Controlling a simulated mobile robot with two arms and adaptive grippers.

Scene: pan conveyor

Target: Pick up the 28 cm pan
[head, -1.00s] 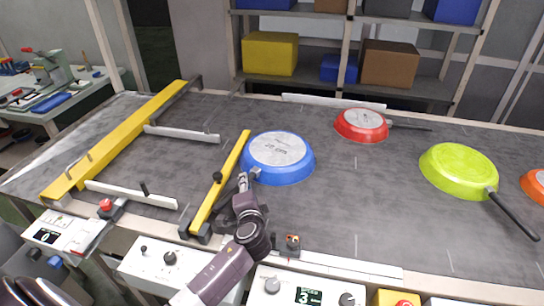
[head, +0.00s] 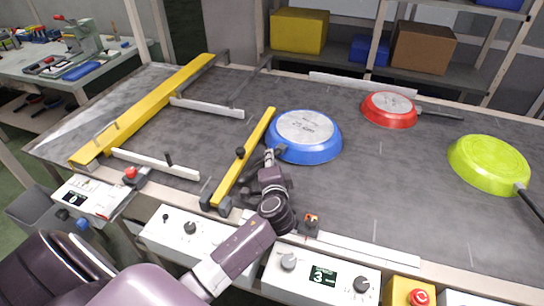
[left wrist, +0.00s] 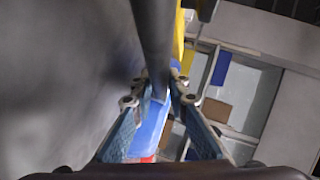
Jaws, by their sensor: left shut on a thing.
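The blue pan (head: 331,153) lies upside down on the grey conveyor belt, its pale base up with lettering too small to read surely. My left gripper (head: 270,160) is at its near left edge, shut on its handle, which the gripper mostly hides in the head view. In the left wrist view the dark handle (left wrist: 153,40) runs between the fingers (left wrist: 158,97), with the blue pan (left wrist: 149,130) beyond. A red pan (head: 389,110) and a lime green pan (head: 488,165) also lie upside down further right. My right gripper is not in view.
A yellow bar (head: 245,155) stands close left of the blue pan. A longer yellow rail (head: 150,105) and white guides (head: 155,164) lie further left. Control boxes (head: 322,274) line the near edge. The belt between the blue and green pans is clear.

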